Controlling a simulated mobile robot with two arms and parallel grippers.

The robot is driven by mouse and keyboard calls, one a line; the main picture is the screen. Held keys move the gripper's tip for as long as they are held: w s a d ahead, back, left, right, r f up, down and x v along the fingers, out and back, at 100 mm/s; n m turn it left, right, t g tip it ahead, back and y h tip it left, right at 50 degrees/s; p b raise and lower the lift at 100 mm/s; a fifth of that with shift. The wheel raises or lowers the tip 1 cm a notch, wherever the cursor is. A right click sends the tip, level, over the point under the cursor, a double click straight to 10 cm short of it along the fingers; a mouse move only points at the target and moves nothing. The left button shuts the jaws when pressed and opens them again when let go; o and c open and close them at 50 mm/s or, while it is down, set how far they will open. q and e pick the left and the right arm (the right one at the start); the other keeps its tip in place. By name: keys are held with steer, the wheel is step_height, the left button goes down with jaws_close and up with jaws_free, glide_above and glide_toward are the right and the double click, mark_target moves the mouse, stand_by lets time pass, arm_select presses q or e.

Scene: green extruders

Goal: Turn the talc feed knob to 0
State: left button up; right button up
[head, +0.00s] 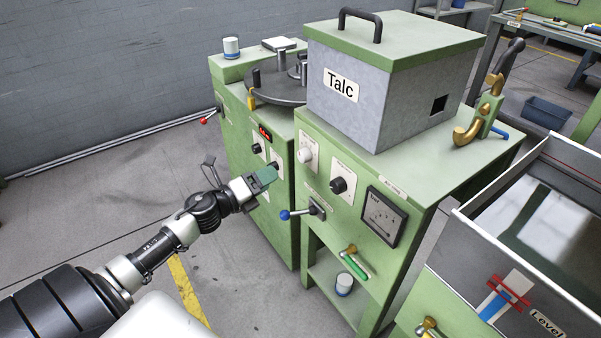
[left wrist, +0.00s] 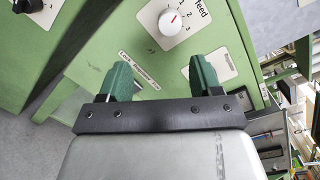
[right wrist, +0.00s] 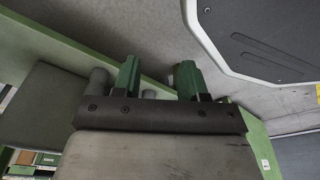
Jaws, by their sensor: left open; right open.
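The talc feed knob (head: 305,155) is white and round, on a white plate at the upper left of the green talc machine's front. In the left wrist view the knob (left wrist: 172,20) shows a red pointer mark, with small numbers and the word "feed" beside it; I cannot tell exactly which number it points at. My left gripper (head: 262,178) is to the left of and below the knob in the head view, apart from it. Its green fingers (left wrist: 160,78) are open and empty. My right gripper (right wrist: 158,78) is open and empty, outside the head view.
A black knob (head: 338,185), a dial gauge (head: 381,217) and a blue-tipped lever (head: 285,215) are also on this front. The grey talc box (head: 345,105) stands on top. A neighbouring green machine (head: 239,125) is at the left. Floor at the lower left is clear.

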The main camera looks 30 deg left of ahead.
mark_target(301, 159)
arm_select(q)
steer(key=shift+m, duration=0.4)
steer(key=x, duration=0.3)
steer(key=r+x, duration=0.1)
steer(key=x, duration=0.6)
steer(key=shift+w+d+r, duration=0.15)
steer(key=shift+w+d, duration=0.15)
steer(key=shift+d, duration=0.15)
steer(key=shift+p, duration=0.35)
steer(key=c, duration=0.9)
